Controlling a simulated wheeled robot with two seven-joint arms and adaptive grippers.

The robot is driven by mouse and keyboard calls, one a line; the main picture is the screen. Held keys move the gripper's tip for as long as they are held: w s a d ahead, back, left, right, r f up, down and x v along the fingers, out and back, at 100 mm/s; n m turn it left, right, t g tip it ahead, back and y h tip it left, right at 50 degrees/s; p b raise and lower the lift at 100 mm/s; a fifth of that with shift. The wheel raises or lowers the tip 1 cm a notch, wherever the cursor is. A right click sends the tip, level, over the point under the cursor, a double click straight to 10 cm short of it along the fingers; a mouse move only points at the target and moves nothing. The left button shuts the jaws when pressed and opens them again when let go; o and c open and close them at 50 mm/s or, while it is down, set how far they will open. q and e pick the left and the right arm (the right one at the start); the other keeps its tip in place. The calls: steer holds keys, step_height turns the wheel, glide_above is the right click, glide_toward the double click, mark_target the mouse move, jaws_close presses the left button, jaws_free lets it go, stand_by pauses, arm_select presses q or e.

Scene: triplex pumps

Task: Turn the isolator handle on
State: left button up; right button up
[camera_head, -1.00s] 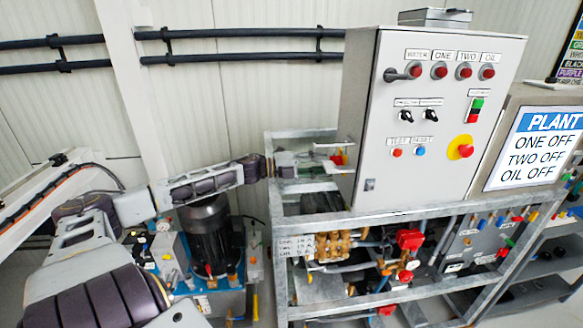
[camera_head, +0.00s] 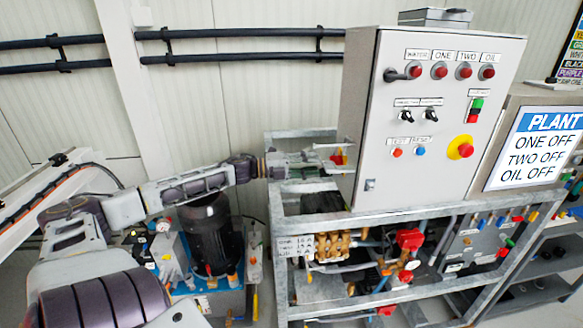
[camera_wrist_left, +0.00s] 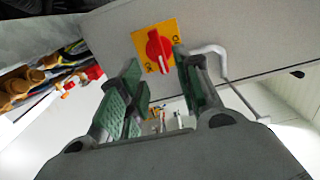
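The isolator handle (camera_wrist_left: 154,46) is a red knob on a square yellow plate (camera_wrist_left: 171,29), fixed to the grey cabinet's side. In the left wrist view it lies just beyond and between the fingertips of my left gripper (camera_wrist_left: 157,67). The gripper's green-padded fingers are apart, with nothing seen held between them; whether either touches the knob I cannot tell. In the head view, my left gripper (camera_head: 332,156) is at the cabinet's left side, and only a little of the red handle (camera_head: 338,159) shows there. My right gripper is not in view.
The control cabinet (camera_head: 370,110) stands on a grey metal frame (camera_head: 400,215). A bent pale lever (camera_wrist_left: 215,52) shows beside the right finger in the wrist view. A dark motor (camera_head: 210,235) stands below my left arm.

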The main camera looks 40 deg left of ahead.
arm_select(q)
steer(key=v, duration=0.6)
stand_by(0.6)
stand_by(0.4)
stand_by(0.3)
